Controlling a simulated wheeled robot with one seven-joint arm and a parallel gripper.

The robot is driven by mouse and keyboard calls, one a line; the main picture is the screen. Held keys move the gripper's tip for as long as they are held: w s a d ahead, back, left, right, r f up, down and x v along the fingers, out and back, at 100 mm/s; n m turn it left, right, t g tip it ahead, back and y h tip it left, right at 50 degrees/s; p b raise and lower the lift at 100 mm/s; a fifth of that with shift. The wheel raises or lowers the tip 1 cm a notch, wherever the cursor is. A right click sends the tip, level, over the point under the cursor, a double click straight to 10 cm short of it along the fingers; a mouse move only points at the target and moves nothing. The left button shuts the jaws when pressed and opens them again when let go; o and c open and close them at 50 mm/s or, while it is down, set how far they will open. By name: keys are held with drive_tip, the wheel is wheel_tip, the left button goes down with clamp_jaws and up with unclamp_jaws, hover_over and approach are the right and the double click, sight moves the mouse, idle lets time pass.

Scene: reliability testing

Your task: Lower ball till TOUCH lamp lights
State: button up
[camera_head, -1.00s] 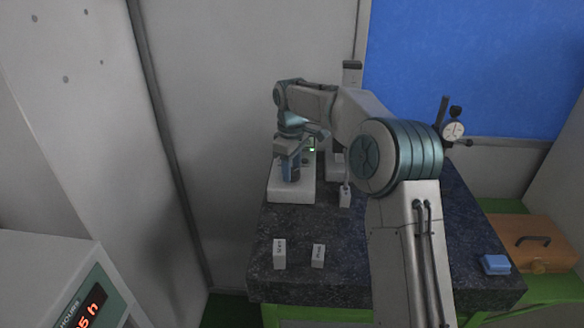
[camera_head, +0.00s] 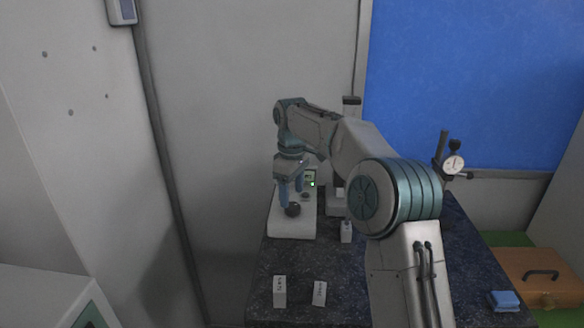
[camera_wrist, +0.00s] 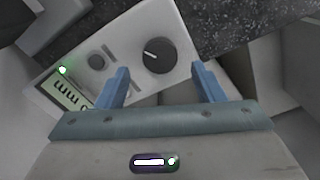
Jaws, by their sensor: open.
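A white instrument (camera_head: 283,229) stands on the dark stone bench, with a black knob (camera_head: 292,210) on its top. In the wrist view the knob (camera_wrist: 159,55) has a white pointer line, and a smaller dark round part (camera_wrist: 97,62) sits beside it. I cannot make out the ball.
Behind the instrument rises a grey stand (camera_head: 350,140). A small white block (camera_head: 346,232) stands to its right, and two labelled white blocks (camera_head: 280,291) (camera_head: 319,293) at the front. A dial gauge (camera_head: 453,164), blue block (camera_head: 504,301) and orange case (camera_head: 540,275) are right.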

sight(292, 206)
wheel_tip(292, 206, up, 10)
drive_tip(key=shift+p, duration=0.3)
idle(2.8)
